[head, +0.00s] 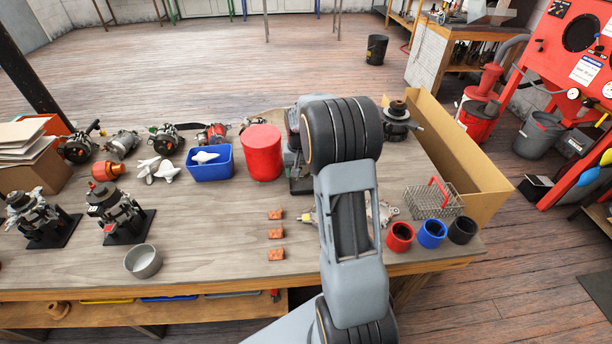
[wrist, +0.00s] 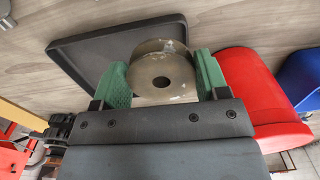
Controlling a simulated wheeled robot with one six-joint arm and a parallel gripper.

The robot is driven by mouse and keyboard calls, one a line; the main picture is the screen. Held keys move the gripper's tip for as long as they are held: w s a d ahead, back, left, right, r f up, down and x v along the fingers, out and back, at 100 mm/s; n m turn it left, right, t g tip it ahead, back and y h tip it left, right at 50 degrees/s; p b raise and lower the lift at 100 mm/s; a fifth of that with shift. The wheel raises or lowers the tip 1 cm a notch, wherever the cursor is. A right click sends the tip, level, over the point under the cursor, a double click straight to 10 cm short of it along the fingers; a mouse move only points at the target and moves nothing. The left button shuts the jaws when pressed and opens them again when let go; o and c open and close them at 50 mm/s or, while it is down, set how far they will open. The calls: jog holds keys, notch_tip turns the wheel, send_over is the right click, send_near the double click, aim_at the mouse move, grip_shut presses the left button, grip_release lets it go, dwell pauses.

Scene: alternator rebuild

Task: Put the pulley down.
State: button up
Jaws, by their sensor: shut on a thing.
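In the wrist view, my gripper (wrist: 163,80) is shut on the pulley (wrist: 146,63), a grey metal disc with a dark centre hole, between its two green finger pads. The pulley is over a shallow black tray (wrist: 75,47) on the wooden table. I cannot tell whether the pulley touches the tray. In the head view, my arm hides the pulley and most of the gripper. Part of the tray (head: 301,187) shows just left of my arm.
A red cylinder (head: 262,153) stands close left of my arm, beside a blue bin (head: 210,168). A wire basket (head: 435,201) and red, blue and black cups (head: 400,237) are at the right. Small orange-brown blocks (head: 276,233) lie in front. Bare tabletop (head: 205,225) is left of them.

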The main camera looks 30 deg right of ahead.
send_over(306, 184)
notch_tip(306, 184, down, 6)
jog(key=shift+p, duration=0.3)
jog(key=shift+f+p, duration=0.3)
jog(key=shift+f, duration=1.2)
jog(key=shift+f, duration=0.15)
jog(key=o, duration=1.2)
jog(key=shift+c, duration=0.2)
